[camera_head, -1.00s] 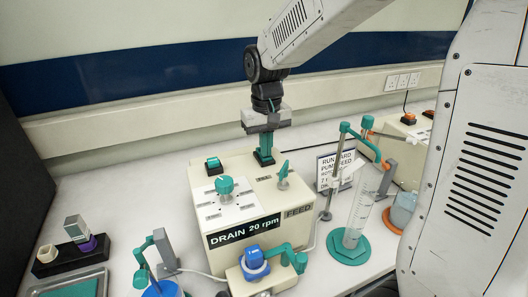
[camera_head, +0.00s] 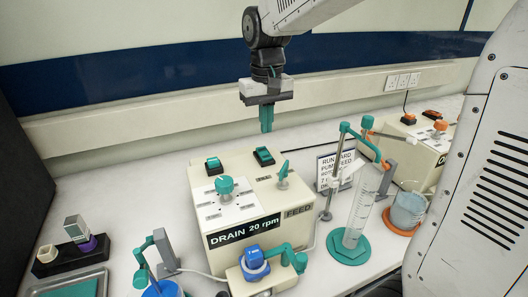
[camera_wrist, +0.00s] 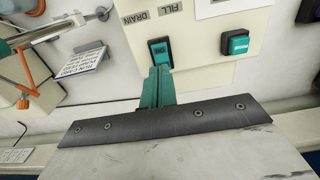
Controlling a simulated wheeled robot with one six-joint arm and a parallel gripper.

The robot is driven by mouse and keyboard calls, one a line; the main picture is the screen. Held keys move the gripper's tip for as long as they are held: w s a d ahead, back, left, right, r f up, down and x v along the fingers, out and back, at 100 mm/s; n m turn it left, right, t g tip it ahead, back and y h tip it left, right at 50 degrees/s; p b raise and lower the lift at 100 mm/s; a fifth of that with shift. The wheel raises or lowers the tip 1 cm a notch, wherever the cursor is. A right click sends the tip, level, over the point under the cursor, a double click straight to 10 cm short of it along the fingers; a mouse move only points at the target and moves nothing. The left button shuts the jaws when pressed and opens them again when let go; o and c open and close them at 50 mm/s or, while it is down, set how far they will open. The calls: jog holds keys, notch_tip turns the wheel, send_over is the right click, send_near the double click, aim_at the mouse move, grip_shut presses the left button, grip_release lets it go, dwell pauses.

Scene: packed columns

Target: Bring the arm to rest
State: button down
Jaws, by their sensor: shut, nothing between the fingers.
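My gripper (camera_head: 267,118) hangs with its teal fingers together, pointing down, above and behind the cream pump box (camera_head: 245,205) in the head view. Nothing is between the fingers. In the wrist view my gripper (camera_wrist: 158,82) shows its fingers shut, their tips appearing just beside a dark rocker switch (camera_wrist: 160,52). In the head view this switch, with a green top (camera_head: 263,156), is clear of the fingers, with a gap between them. The box's display reads "DRAIN 20 rpm".
A green button (camera_head: 214,165), a teal knob (camera_head: 224,185) and a small teal lever (camera_head: 283,173) stand on the box. A sign (camera_head: 328,170), a measuring cylinder (camera_head: 360,205) on a teal base and a second cream box (camera_head: 425,145) are to the right. A tray (camera_head: 75,284) lies front left.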

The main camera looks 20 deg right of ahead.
dwell(0.4)
jog(key=s+d+t, duration=0.1)
jog(key=s+d, duration=0.2)
jog(key=s, duration=2.3)
jog(key=shift+f, duration=0.4)
